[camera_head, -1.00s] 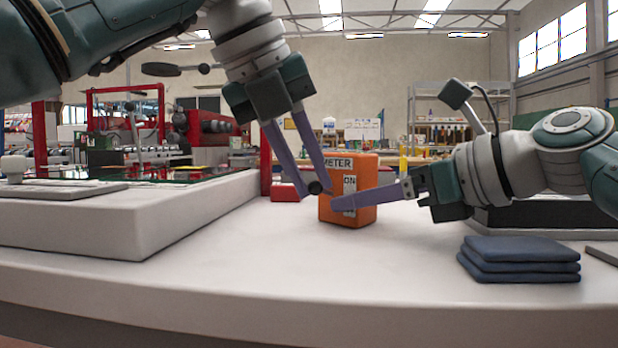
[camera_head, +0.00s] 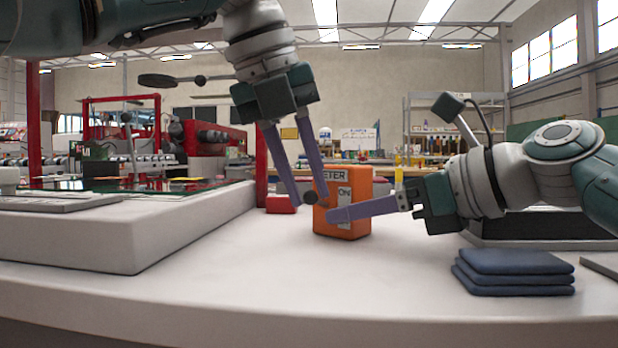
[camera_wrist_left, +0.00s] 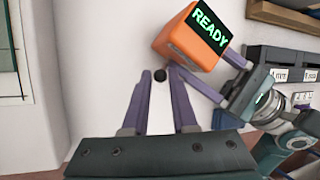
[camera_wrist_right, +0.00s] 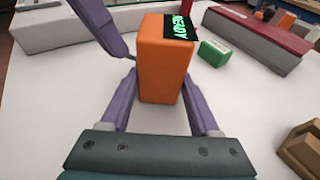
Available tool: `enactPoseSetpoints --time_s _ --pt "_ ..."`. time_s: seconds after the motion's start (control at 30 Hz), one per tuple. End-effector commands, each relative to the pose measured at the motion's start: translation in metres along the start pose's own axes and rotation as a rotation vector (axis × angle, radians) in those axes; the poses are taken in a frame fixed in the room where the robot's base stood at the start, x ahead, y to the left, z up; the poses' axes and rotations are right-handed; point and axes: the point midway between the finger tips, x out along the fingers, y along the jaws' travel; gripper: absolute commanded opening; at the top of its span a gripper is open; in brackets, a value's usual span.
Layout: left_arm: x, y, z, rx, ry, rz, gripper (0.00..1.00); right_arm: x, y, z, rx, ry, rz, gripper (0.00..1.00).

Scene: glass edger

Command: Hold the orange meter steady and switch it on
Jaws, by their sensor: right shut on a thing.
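The orange meter (camera_head: 328,226) stands upright on the pale worktop, with METER and ON labels on the face toward my head camera. Its top display (camera_wrist_left: 211,27) glows green with READY in the left wrist view; it also shows in the right wrist view (camera_wrist_right: 181,27). A round black knob (camera_wrist_left: 160,75) is at the meter's side. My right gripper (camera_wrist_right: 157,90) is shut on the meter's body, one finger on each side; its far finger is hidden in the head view. My left gripper (camera_wrist_left: 158,73) comes from above, fingers apart, with the knob between the fingertips.
Folded blue cloths (camera_head: 514,272) lie at the front right. A raised pale slab (camera_head: 120,235) fills the left. A red block (camera_head: 281,204) lies behind the meter; a small green box (camera_wrist_right: 214,53) shows near it. The worktop in front is clear.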

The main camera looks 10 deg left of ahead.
Motion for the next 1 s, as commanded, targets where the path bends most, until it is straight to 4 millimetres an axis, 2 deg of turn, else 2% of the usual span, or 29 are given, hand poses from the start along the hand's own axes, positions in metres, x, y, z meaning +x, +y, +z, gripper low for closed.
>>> enactPoseSetpoints --time_s 0.3,0.47,0.77,1.0 --pt "-0.001 0.000 0.000 0.000 -0.001 -0.001 0.34 0.000 0.000 0.000 0.001 -0.001 -0.001 0.31" --pt "-0.015 0.001 0.001 0.001 -0.004 0.000 0.34 0.000 0.000 0.000 0.001 -0.001 -0.001 0.31" --pt "-0.024 0.020 -0.018 0.001 -0.003 0.000 0.34 0.000 0.000 0.000 0.001 0.000 -0.001 0.31" --pt "-0.039 0.043 -0.040 -0.001 -0.002 0.000 0.34 0.000 0.000 0.000 0.002 0.000 -0.001 0.31"
